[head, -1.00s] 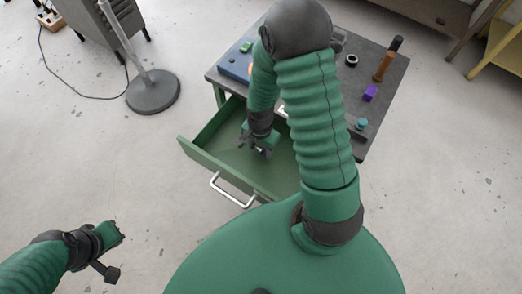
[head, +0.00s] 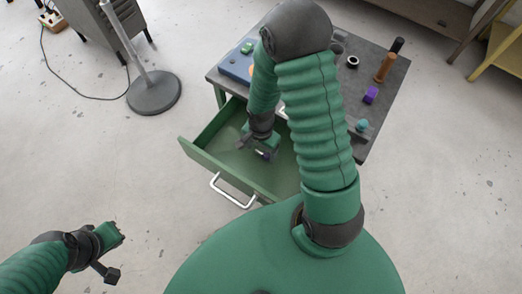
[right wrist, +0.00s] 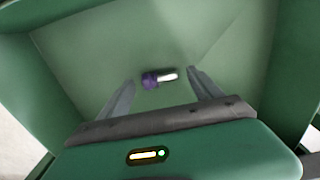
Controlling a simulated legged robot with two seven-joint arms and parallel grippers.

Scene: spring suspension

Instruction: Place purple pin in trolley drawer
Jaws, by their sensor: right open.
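The purple pin (right wrist: 151,80), with a pale shiny shaft, is inside the open green trolley drawer (head: 205,165). In the right wrist view it lies sideways between my spread fingers, apart from both. I cannot tell if it fully rests on the drawer floor. It also shows small in the head view (head: 264,155). My right gripper (head: 254,149) is open, pointing down into the drawer; its fingers also show in the right wrist view (right wrist: 160,80). My left gripper (head: 115,254) hangs over the bare floor at the lower left, away from the drawer; its jaws are unclear.
The grey trolley top (head: 345,95) holds a purple block (head: 370,95), a brown-orange peg (head: 384,68), a teal piece (head: 362,125) and a blue tray (head: 236,67). The drawer handle (head: 232,192) faces the front. A pole stand (head: 154,92) stands left on open floor.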

